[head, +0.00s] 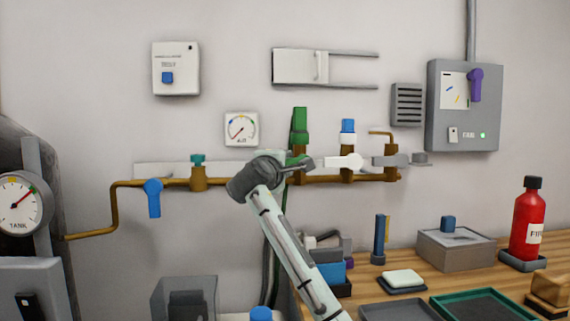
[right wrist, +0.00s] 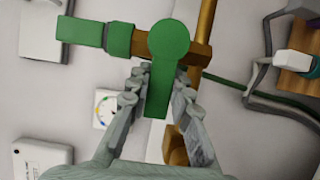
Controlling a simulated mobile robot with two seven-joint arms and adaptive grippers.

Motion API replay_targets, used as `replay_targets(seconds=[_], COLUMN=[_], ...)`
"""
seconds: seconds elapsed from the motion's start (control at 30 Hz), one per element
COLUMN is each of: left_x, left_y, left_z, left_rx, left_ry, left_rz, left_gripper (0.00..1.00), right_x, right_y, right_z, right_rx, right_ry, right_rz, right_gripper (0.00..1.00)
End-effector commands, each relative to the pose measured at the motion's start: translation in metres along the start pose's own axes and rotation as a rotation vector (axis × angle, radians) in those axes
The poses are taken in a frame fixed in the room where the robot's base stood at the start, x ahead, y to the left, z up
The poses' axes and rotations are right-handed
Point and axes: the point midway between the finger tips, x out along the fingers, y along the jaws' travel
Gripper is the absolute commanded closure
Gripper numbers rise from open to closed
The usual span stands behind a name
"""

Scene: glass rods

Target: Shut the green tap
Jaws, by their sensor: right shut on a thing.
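The green tap (head: 300,128) is on the brown wall pipe, with its green upper part standing upright in the head view. Its handle is mostly hidden there behind my right gripper (head: 302,164). In the right wrist view the green handle (right wrist: 158,95) runs from a round hub down between the fingers of my right gripper (right wrist: 158,88), roughly along the pipe. The right gripper is shut on this handle. My left gripper is not in view.
The brown pipe (head: 328,180) also carries a blue lever (head: 153,196) and a white lever (head: 345,161), the latter close right of my gripper. A wooden bench (head: 400,265) with trays and a red extinguisher (head: 526,222) is at lower right.

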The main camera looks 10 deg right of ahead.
Motion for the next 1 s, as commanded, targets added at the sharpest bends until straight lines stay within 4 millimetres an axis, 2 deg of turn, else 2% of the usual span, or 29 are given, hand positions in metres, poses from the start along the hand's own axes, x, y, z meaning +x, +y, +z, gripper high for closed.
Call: replay_targets(seconds=[0.13,0.17,0.33,0.7,0.87,1.0], left_x=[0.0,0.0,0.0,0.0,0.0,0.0], left_y=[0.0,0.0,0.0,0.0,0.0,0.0], left_z=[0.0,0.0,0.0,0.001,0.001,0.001], left_rx=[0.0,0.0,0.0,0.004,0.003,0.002], left_ry=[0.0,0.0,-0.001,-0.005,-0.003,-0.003], left_rz=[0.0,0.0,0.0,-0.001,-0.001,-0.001], left_gripper=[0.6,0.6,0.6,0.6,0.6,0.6], right_x=[0.0,0.0,0.0,-0.006,-0.031,-0.063], right_y=[0.0,0.0,0.0,0.0,0.0,0.0], right_z=[0.0,0.0,0.0,-0.001,-0.001,-0.001], right_rx=[0.006,0.006,0.004,0.002,0.006,0.005], right_ry=[0.0,0.0,0.0,0.001,0.004,0.004], right_rz=[-0.002,-0.002,-0.001,0.0,0.0,0.0], right_gripper=[1.0,0.77,0.58,0.58,0.58,0.58])
